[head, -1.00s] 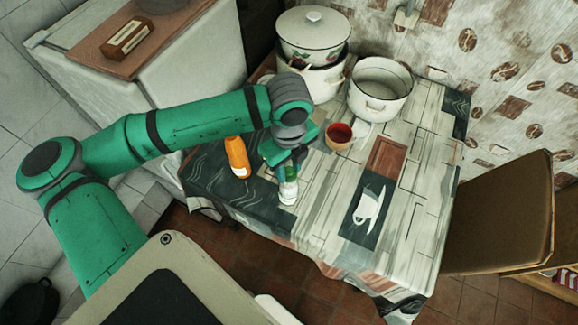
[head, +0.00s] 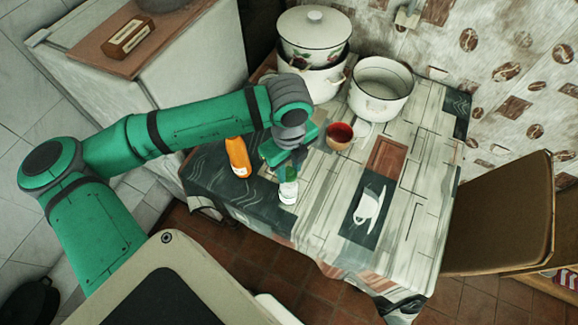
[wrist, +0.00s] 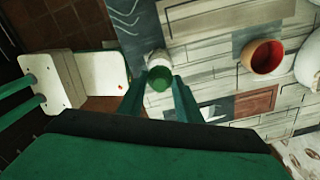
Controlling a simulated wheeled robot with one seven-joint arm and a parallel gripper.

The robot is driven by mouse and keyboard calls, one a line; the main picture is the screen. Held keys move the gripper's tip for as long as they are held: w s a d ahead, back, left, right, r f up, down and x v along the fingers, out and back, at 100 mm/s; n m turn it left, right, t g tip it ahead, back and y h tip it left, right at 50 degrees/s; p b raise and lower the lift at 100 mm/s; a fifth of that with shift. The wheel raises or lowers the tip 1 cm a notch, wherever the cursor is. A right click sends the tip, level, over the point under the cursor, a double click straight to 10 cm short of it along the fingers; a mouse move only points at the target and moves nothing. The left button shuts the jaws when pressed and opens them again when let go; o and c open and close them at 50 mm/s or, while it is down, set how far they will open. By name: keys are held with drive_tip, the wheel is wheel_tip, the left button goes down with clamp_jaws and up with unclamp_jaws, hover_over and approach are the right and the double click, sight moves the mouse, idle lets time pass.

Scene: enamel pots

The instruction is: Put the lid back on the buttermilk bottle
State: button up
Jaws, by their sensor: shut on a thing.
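The buttermilk bottle (head: 288,191), white with a green label band, stands upright near the table's front edge. It also shows below my gripper in the wrist view (wrist: 156,58). My gripper (head: 291,168) is right above the bottle's top, pointing down. Its two fingers (wrist: 159,86) are shut on the green lid (wrist: 159,78). The lid (head: 292,173) is over the bottle's mouth, and in the wrist view it covers part of the bottle. I cannot tell whether the lid touches the neck.
An orange bottle (head: 238,157) stands just left of my gripper. A red-lined cup (head: 339,136) is to the right. A lidded enamel pot (head: 314,42) and an open pot (head: 380,91) stand at the back. The table's right side (head: 410,170) is clear.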

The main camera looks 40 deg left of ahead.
drive_tip(key=o, duration=1.1)
drive_tip(key=o, duration=0.5)
drive_tip(key=shift+s, duration=0.1)
drive_tip(key=shift+c, duration=0.2)
drive_tip(key=shift+r, duration=0.15)
drive_tip(key=shift+r, duration=3.4)
drive_tip(key=shift+c, duration=0.4)
clamp_jaws()
